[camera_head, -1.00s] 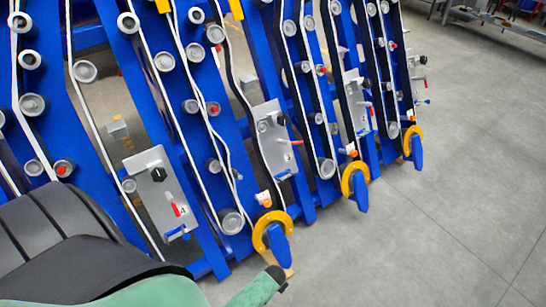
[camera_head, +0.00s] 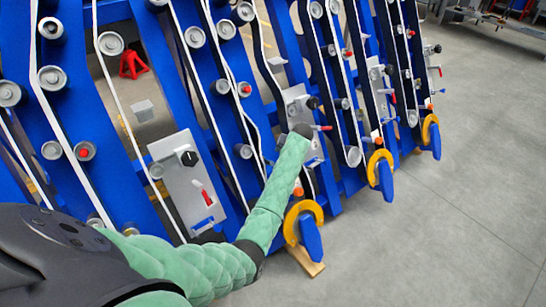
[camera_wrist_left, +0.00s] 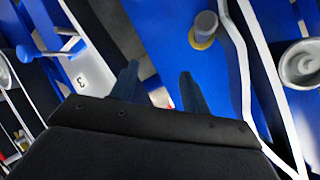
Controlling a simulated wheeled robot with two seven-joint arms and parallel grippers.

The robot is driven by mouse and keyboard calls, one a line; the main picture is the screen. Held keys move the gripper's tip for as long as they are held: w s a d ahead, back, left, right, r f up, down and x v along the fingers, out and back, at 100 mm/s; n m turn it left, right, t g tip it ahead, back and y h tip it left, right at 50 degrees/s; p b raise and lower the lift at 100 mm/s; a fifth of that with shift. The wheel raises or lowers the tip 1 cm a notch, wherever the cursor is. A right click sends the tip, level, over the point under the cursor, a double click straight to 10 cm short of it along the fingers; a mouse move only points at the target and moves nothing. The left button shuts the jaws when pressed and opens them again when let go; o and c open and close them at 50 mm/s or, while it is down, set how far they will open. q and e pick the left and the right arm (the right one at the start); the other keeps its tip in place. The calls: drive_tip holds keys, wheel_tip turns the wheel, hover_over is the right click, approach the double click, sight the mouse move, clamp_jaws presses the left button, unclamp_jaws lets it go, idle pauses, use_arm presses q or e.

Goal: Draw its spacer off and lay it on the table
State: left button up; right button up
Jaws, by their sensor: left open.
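My left arm, in a green sleeve, reaches in from the lower left in the head view, its dark end (camera_head: 303,130) in front of a grey panel (camera_head: 298,104) on the blue chassis (camera_head: 225,120). In the left wrist view, my left gripper (camera_wrist_left: 158,82) shows two dark fingers spread apart with nothing between them. Ahead and to the right of the fingers, a grey peg (camera_wrist_left: 206,24) with a brass-coloured collar (camera_wrist_left: 202,40) stands on a blue bar. I cannot tell if the collar is the spacer. My right gripper is out of view.
White belts and grey rollers (camera_head: 111,43) run along the blue bars. Yellow rings with blue plates (camera_head: 304,225) stick out at the lower ends. A grey table (camera_head: 475,14) stands at the far upper right. The grey floor (camera_head: 440,220) at right is clear.

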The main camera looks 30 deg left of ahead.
sight(264, 158)
use_arm(q)
drive_tip(key=shift+s+a+f+n+g+y+b, duration=0.1)
drive_tip(key=shift+s+a+f+n+g+y, duration=0.4)
drive_tip(key=shift+a+f, duration=0.9)
drive_tip(key=shift+s+a+f+n+g+h+b, duration=0.25)
drive_tip(key=shift+a+f+n+g, duration=0.55)
drive_tip(key=shift+a, duration=0.85)
drive_tip(key=shift+s+a+f+n+g+y, duration=0.45)
drive_tip(key=shift+a+f+g, duration=0.35)
drive_tip(key=shift+a+f, duration=0.65)
drive_tip(key=shift+a+r, duration=0.1)
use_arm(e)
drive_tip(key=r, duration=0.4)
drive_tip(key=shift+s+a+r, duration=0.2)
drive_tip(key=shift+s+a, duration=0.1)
use_arm(q)
drive_tip(key=shift+r, duration=0.1)
drive_tip(key=c, duration=0.7)
